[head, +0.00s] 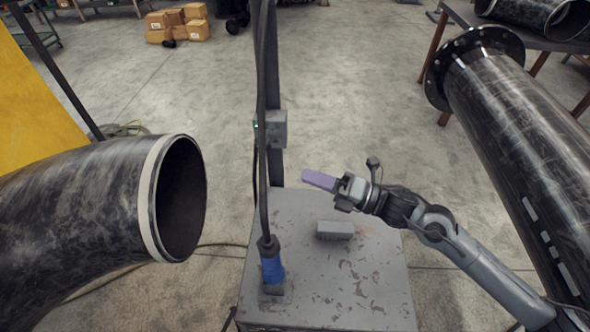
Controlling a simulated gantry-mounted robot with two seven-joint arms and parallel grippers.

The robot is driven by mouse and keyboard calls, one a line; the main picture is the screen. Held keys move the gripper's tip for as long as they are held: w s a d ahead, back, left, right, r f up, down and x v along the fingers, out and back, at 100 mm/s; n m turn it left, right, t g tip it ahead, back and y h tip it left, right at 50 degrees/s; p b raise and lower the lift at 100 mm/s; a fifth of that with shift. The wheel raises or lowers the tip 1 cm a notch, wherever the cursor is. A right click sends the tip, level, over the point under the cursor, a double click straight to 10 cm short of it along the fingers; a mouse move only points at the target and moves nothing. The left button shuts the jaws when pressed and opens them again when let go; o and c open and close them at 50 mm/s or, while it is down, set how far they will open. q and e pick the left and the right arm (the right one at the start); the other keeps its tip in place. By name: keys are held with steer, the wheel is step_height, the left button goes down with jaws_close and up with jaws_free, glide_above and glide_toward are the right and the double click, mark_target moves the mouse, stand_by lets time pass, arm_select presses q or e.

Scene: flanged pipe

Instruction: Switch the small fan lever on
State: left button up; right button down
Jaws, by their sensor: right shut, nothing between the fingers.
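My right gripper (318,180) comes in from the right, with its purple fingers shut and empty. It points left, over or just behind the far part of the grey machine top (370,290). A small grey box (279,128) with a green light is fixed to the dark upright post, up and to the left of the fingertips. They look clear of it. I cannot make out a lever on the box or identify the small fan lever elsewhere. My left gripper is out of view.
A blue plug (272,268) with a thick black cable rises from the machine's left side. A grey block (335,230) lies on its top. A large black pipe elbow (90,205) stands left and a flanged pipe (510,120) right. Open floor lies behind.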

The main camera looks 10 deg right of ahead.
steer(key=shift+v, duration=2.05)
